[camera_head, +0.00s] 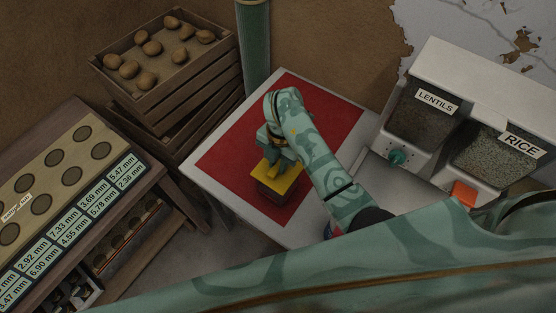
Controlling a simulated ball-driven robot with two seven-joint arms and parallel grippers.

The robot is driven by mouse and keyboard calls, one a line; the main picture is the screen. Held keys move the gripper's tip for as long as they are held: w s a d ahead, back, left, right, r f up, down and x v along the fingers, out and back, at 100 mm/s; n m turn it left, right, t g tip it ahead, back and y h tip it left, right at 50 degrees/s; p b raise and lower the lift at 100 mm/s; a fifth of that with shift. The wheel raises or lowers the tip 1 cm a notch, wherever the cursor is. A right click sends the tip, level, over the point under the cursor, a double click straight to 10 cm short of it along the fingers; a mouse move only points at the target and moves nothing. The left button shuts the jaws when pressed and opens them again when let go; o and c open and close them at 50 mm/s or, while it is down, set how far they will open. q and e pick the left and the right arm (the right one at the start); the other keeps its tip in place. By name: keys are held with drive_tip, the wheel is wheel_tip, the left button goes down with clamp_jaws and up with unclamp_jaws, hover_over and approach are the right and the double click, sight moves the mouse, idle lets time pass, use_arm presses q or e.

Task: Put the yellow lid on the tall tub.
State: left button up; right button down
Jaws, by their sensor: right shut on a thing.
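The yellow lid (276,182) is a flat square with a raised yellow grip on top. My right gripper (291,154) is above it, shut on the grip. Directly below the lid a dark purple-brown tub (275,199) shows on the red mat. The lid covers the tub's top in this view; I cannot tell whether lid and tub touch. The tub's height is hard to judge from above. My left gripper is not in view.
The red mat (233,150) lies on a white table (212,189). A lentils and rice dispenser (448,60) stands at right. Stacked crates (119,87) with potatoes and a rack with round holes (62,150) are at left. A green post (254,45) stands behind. A small blue-red thing (328,230) is mostly hidden by my arm.

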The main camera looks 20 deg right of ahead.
drive_tip(key=shift+f+b, duration=0.3)
drive_tip(key=shift+f, duration=0.3)
idle(1.0)
